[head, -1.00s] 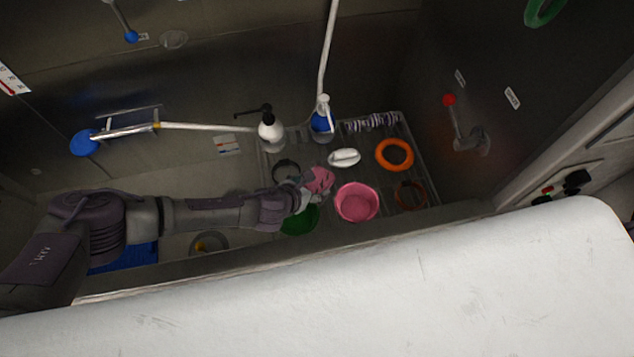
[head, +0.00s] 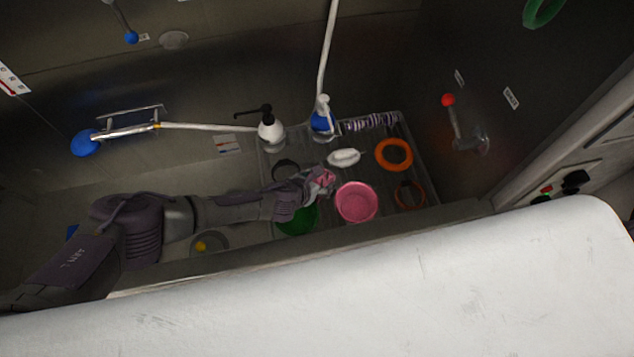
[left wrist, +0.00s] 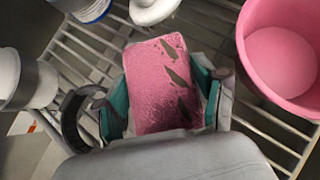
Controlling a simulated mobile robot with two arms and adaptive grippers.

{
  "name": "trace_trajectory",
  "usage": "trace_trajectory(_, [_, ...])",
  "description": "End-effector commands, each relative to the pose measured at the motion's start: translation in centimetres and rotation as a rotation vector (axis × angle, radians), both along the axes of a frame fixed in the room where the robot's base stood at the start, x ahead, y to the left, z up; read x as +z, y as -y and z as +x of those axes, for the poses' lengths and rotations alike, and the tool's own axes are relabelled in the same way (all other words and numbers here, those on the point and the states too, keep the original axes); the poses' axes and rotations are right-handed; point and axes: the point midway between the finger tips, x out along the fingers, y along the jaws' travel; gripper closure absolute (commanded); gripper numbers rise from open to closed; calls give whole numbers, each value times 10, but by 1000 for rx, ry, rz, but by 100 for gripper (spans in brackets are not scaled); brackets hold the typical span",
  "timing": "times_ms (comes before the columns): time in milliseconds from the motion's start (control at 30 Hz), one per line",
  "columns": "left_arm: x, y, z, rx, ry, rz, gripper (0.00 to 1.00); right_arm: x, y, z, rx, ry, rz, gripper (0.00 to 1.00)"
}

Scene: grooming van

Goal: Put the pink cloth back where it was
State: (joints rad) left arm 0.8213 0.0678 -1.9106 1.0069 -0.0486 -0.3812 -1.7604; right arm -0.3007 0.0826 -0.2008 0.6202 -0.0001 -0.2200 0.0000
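The pink cloth (head: 325,176), with dark marks on it, is at the end of my left arm in the head view. In the left wrist view the cloth (left wrist: 158,88) fills the space between the teal finger pads. My left gripper (head: 312,182) is shut on it, with a pad against each side. The cloth is over the slatted rack, between the white oval item and the pink bowl. I cannot tell whether its underside touches the slats. My right gripper is not in view.
The pink bowl (head: 357,203) is close on the right, the green bowl (head: 300,221) just below the gripper. A dark ring (head: 285,168), a white oval item (head: 344,158), a black-pump bottle (head: 270,131) and a blue bottle (head: 322,121) stand around. An orange ring (head: 394,154) lies farther right.

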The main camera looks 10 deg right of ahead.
Motion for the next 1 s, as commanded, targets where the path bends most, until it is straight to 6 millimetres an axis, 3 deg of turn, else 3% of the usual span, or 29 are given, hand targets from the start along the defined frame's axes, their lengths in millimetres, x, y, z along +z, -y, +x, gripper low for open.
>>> trace_trajectory(100, [0,0,0,0,0,0,67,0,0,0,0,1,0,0])
trace_trajectory(467, [11,1,1,-1,2,-2,68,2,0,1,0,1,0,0])
trace_trajectory(1000, [81,0,1,-1,2,0,68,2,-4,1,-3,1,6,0])
